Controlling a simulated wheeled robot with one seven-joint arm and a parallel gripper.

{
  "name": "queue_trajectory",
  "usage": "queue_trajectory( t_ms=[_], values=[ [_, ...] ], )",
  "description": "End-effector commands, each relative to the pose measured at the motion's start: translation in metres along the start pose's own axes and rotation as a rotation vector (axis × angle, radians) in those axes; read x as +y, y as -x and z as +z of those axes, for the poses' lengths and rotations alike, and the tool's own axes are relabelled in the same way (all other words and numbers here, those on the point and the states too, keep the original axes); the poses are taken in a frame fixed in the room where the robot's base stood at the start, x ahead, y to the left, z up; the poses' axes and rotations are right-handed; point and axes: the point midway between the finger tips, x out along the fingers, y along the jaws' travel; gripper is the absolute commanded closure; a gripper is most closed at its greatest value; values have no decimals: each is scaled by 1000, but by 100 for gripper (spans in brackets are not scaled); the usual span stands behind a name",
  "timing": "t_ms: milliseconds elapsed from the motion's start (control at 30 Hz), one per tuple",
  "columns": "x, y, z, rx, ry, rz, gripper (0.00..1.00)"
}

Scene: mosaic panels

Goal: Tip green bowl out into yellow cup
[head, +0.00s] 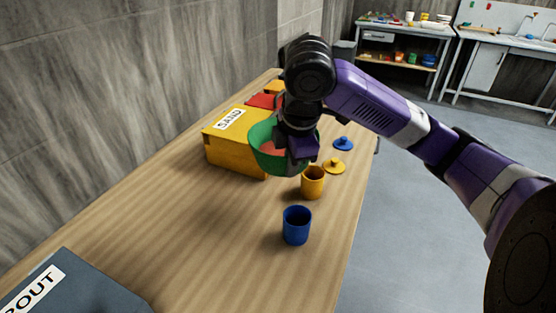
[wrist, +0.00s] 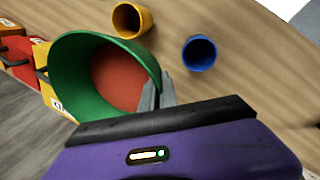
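The green bowl (head: 261,143) is held up above the table, with reddish-orange contents inside. In the wrist view the green bowl (wrist: 82,83) shows its open mouth, and the reddish contents cover part of its inside. My gripper (head: 301,160) is at the bowl's right side; in the wrist view its fingers (wrist: 154,95) are closed over the bowl's rim. The yellow cup (head: 313,184) stands upright on the table, just right of and below the bowl. It also shows in the wrist view (wrist: 127,20), apart from the bowl.
A blue cup (head: 297,226) stands nearer than the yellow cup. A yellow lid (head: 334,166) and a blue lid (head: 343,144) lie behind. A yellow box marked SAND (head: 228,157) stands left of the bowl. A grey box (head: 95,290) is at the near left. The table's middle is clear.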

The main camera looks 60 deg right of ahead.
Motion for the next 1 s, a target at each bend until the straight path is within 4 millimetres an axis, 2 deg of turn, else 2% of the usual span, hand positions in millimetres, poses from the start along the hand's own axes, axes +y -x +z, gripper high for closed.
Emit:
queue_trajectory(
  t_ms=[833,1000],
  values=[
    [-11,-39,-4,145,-39,-15,100],
    [-6,-23,-2,298,-85,-31,100]
  ],
)
